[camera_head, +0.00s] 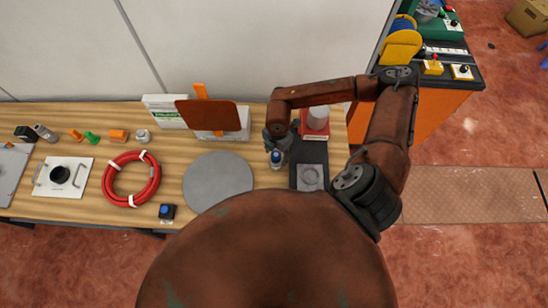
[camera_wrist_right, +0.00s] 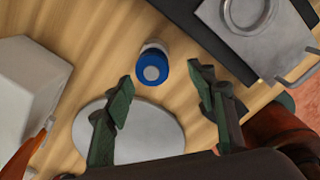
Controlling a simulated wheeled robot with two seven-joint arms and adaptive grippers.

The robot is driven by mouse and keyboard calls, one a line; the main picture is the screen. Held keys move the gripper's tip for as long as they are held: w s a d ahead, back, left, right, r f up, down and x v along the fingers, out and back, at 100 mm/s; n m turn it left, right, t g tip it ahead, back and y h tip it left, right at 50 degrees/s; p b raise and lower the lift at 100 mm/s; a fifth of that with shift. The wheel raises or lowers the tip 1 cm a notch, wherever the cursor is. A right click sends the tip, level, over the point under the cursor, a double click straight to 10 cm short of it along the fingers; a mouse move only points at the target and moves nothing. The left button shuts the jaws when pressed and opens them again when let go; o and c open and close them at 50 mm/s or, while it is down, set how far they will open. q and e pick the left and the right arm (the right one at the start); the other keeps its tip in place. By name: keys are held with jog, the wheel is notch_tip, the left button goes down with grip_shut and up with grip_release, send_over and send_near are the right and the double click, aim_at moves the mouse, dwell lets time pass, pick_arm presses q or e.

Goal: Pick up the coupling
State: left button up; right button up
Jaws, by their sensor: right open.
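A small upright cylinder with a blue top and pale body (camera_head: 276,161), which I take to be the coupling, stands on the wooden bench (camera_head: 240,148). In the right wrist view its blue ring with a grey centre (camera_wrist_right: 152,68) shows from above, between and a little beyond the fingertips. My right gripper (camera_head: 277,146) is over it in the head view. In the right wrist view the gripper (camera_wrist_right: 163,88) has its two green-grey fingers wide apart with nothing held. I cannot tell how high it is above the cylinder. My left gripper is not in view.
A grey round disc (camera_head: 217,180) lies left of the cylinder. A dark base with a metal plate (camera_head: 310,178) is close on its right. A red-based stand (camera_head: 316,124) and a brown panel (camera_head: 208,115) are behind. A red hose coil (camera_head: 112,188) lies further left.

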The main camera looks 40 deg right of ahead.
aim_at(276, 155)
jog(key=shift+s+d+f+p, duration=0.15)
jog(key=shift+f+p, duration=0.1)
jog(key=shift+f, duration=0.25)
jog(key=shift+s+f+p, duration=0.1)
jog(key=shift+f+p, duration=0.1)
jog(key=shift+f, duration=0.3)
jog(key=w+f, duration=0.2)
jog(key=f, duration=0.1)
jog(key=shift+s, duration=0.3)
jog(key=shift+s+r, duration=0.15)
jog(key=shift+s, duration=0.05)
jog(key=shift+c, duration=0.7)
jog(key=shift+w, duration=0.4)
jog(key=c, duration=0.5)
jog(key=shift+s, duration=0.2)
jog(key=c, duration=0.5)
jog(key=shift+w, duration=0.15)
jog(key=shift+c, duration=1.4)
grip_shut()
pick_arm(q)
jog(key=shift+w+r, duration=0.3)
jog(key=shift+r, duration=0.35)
